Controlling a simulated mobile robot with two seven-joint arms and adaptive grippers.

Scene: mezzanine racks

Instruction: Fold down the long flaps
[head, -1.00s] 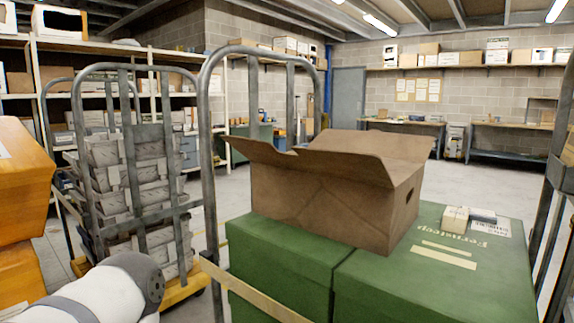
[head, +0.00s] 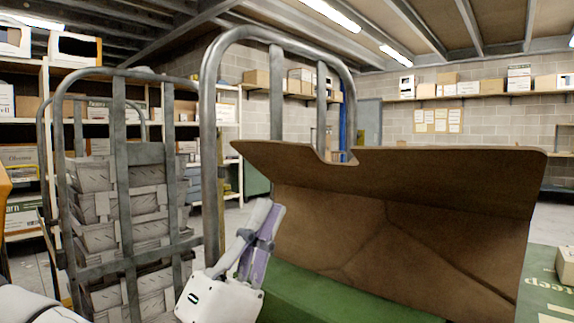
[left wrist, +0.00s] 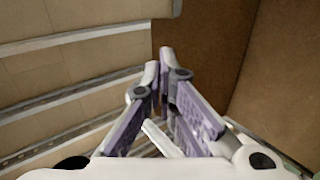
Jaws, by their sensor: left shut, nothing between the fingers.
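An open brown cardboard box (head: 400,245) stands on green boxes and fills the right half of the head view. My left gripper (head: 264,214) is just left of the box's near side, below the flap's left corner. Its fingers are shut and empty, pointing up. The left wrist view shows the fingertips (left wrist: 165,58) together, with brown cardboard (left wrist: 285,75) beyond and to the right. Contact cannot be told. My right gripper is not in view.
The green box top (head: 340,300) lies under the brown box. A grey tubular cage frame (head: 210,150) rises close behind my left gripper. A cart with stacked grey crates (head: 105,210) stands at the left. A small box (head: 565,262) lies at the right edge.

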